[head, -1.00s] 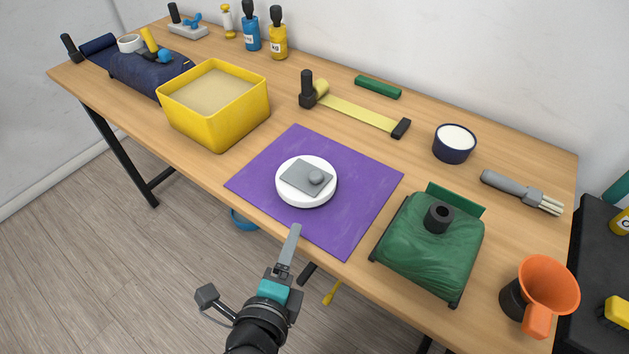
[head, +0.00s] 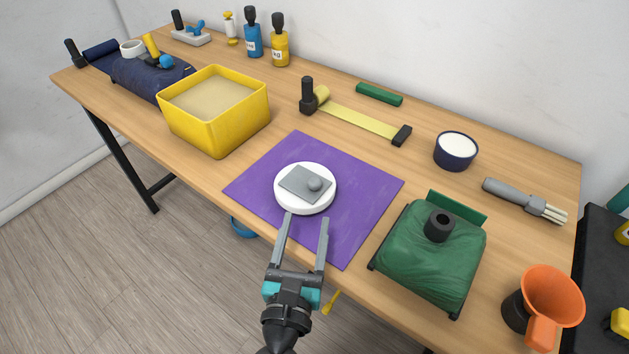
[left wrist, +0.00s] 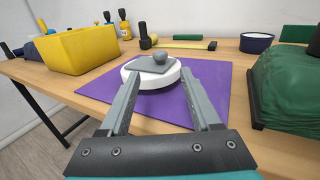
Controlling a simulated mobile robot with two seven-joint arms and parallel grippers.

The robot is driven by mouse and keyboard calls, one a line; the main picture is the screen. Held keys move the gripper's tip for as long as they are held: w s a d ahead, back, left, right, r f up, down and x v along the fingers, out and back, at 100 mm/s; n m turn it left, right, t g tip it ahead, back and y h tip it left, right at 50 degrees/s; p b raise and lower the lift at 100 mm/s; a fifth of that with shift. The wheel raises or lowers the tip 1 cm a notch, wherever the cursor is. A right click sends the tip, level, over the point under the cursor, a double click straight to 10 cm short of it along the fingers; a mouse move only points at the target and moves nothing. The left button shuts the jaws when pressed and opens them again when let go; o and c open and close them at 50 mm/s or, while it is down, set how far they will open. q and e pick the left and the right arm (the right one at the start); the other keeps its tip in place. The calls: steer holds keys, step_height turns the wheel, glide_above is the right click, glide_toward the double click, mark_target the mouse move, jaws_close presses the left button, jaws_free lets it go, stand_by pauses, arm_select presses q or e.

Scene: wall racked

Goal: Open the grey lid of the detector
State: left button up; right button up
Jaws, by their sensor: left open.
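The detector (head: 305,207) is a round white disc lying on a purple mat (head: 352,214). Its grey lid (head: 301,184) is a flat, roughly square plate on top, with a round knob (head: 314,184) toward its right side. The lid lies flat on the disc. My left gripper (head: 307,218) is open and empty at the near side of the detector, its fingers pointing at it. In the left wrist view the detector (left wrist: 152,77) lies beyond and between the open fingertips (left wrist: 165,74), with the lid and knob clear of them. My right gripper is not in view.
A yellow bin (head: 214,128) stands left of the mat. A green bag-like object (head: 430,255) with a black tube is close on the right. A yellow strap (head: 360,122) lies behind, a dark bowl (head: 455,151) back right. An orange funnel (head: 551,296) stands front right.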

mark_target(313, 189)
arm_select(q)
steer(key=w, duration=0.3)
steer(key=w+d, duration=0.1)
steer(key=w, duration=0.6)
steer(key=shift+w+d+b, duration=0.15)
steer(key=shift+d+b, duration=0.2)
jaws_close()
stand_by(0.9)
